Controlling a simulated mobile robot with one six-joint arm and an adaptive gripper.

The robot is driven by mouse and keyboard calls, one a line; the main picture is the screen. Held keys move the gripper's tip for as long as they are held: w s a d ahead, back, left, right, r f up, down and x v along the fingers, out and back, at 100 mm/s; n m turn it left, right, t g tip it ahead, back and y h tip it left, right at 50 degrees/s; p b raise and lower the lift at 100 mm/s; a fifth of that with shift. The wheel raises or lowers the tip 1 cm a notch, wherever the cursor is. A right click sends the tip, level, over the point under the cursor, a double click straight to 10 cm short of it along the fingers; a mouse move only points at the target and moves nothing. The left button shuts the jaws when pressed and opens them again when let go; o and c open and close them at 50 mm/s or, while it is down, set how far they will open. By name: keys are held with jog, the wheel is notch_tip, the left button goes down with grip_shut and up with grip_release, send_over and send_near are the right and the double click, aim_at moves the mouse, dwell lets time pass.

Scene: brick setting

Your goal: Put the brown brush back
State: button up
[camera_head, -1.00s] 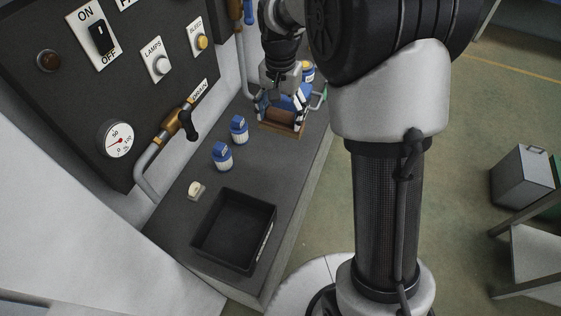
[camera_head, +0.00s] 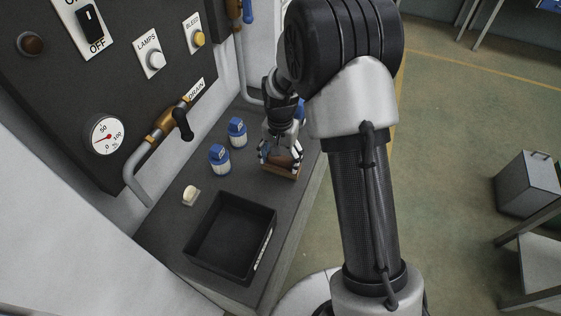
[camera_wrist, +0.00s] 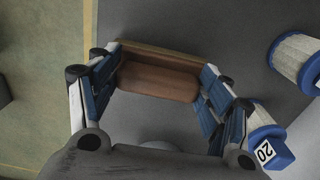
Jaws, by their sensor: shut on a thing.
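The brown brush (camera_head: 281,172) has a wooden block and a rounded brown part. In the wrist view it (camera_wrist: 158,80) lies across between the fingers. My gripper (camera_head: 280,158) is shut on it, with blue-padded fingers at either end in the wrist view (camera_wrist: 160,88). The brush is over the dark bench top, near its right edge; I cannot tell whether it touches the bench. A black open tray (camera_head: 208,211) with a white label on its side stands nearer in the head view and looks empty. Bristles are not visible.
A small cream object (camera_head: 190,195) lies left of the tray. Bench top is clear between brush and tray.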

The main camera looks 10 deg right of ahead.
jog(key=shift+f, duration=0.45)
jog(key=shift+f, duration=0.2)
jog(key=o, duration=0.9)
jog(key=shift+r, duration=0.15)
